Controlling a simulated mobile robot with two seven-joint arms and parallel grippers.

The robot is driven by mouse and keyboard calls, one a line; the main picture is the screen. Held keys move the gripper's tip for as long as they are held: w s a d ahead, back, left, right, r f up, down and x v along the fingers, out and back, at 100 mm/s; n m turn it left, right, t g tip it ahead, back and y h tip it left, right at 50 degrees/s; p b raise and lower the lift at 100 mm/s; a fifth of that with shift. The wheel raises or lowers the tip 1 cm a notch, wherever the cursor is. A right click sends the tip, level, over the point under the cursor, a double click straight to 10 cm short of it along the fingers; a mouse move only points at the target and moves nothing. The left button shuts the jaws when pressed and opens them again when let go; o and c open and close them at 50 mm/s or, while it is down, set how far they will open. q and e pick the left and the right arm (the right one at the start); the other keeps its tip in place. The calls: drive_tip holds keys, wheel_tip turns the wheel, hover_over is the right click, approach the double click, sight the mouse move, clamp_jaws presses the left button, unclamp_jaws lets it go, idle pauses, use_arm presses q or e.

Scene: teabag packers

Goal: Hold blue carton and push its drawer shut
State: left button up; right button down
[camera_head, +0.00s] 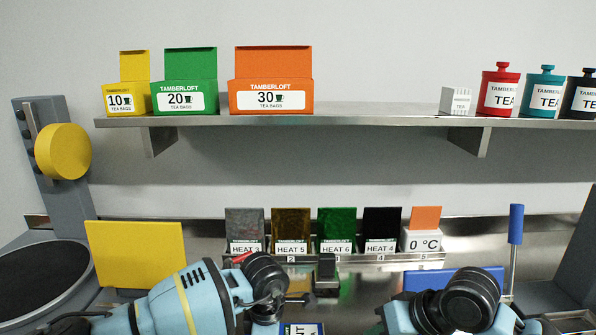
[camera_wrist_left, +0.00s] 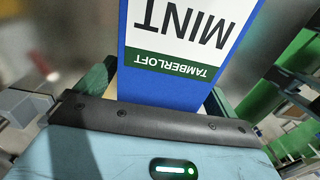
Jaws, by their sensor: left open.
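The blue carton (camera_wrist_left: 180,88) fills the top middle of the left wrist view, its white MINT label and green TAMBERLOFT band upside down. A small piece of blue carton with white lettering (camera_head: 303,329) shows at the bottom edge of the head view. My left gripper (camera_wrist_left: 158,90) is open, with one dark green finger on each side of the carton; whether either touches it I cannot tell. The carton's drawer cannot be made out. My right arm is at the lower right of the head view, its jaws out of sight.
A rack (camera_head: 345,262) with several tea packets stands behind the arms. A yellow panel (camera_head: 135,252) is at left, a blue panel (camera_head: 452,279) behind my right arm. A wall shelf (camera_head: 375,122) carries yellow, green and orange boxes and several tins.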

use_arm(q)
wheel_tip(320, 180, up, 11)
drive_tip(key=shift+f, duration=0.15)
drive_tip(key=shift+s+f, duration=0.1)
